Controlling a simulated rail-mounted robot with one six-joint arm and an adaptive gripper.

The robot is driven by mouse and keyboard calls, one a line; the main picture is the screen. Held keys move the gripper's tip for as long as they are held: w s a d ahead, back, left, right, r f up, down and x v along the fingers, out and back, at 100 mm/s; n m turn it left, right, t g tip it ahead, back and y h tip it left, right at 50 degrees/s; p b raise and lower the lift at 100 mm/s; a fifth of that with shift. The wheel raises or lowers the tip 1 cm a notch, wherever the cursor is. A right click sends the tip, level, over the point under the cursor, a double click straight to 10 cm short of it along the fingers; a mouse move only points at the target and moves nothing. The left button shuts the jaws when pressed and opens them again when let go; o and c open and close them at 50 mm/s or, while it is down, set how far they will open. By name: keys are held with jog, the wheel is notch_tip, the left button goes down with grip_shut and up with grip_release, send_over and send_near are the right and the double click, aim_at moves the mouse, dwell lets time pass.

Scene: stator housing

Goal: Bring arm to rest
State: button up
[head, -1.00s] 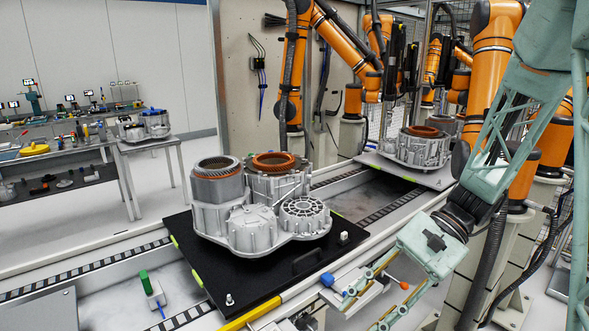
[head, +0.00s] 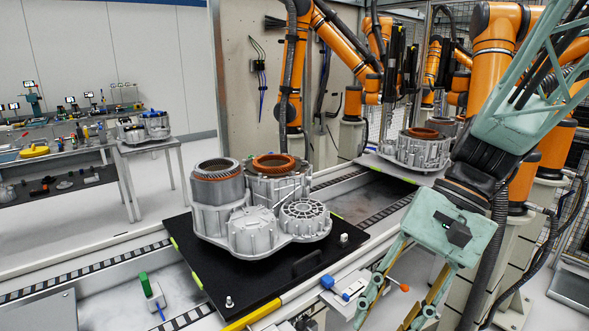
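My arm is teal and comes in from the upper right in the head view. My gripper (head: 400,305) hangs at the lower right, pointing down and slightly left. Its two finger linkages show apart below the teal palm, but the fingertips are cut off by the bottom edge. I see nothing held between the visible parts. The grey stator housing (head: 262,222) with copper-coloured windings stands on a black tray (head: 290,280) to the left, clear of my gripper.
A blue and white fixture (head: 345,287) with an orange-tipped lever is close beside my gripper. Orange robot arms (head: 505,60) stand behind my arm. A second housing (head: 418,148) sits farther back on the line. A workbench (head: 60,155) is at the far left.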

jog(key=s+d+r+n+t+h, duration=0.2)
jog(key=s+d+r+t, duration=0.1)
jog(key=s+r, duration=0.2)
jog(key=s+d+r+n+t+h, duration=0.3)
jog(key=s+r, duration=0.3)
jog(key=s, duration=0.1)
jog(key=shift+s+t+h, duration=0.15)
jog(key=shift+t+h, duration=0.15)
jog(key=shift+t, duration=0.1)
dwell(0.6)
jog(key=shift+d, duration=0.2)
dwell(3.2)
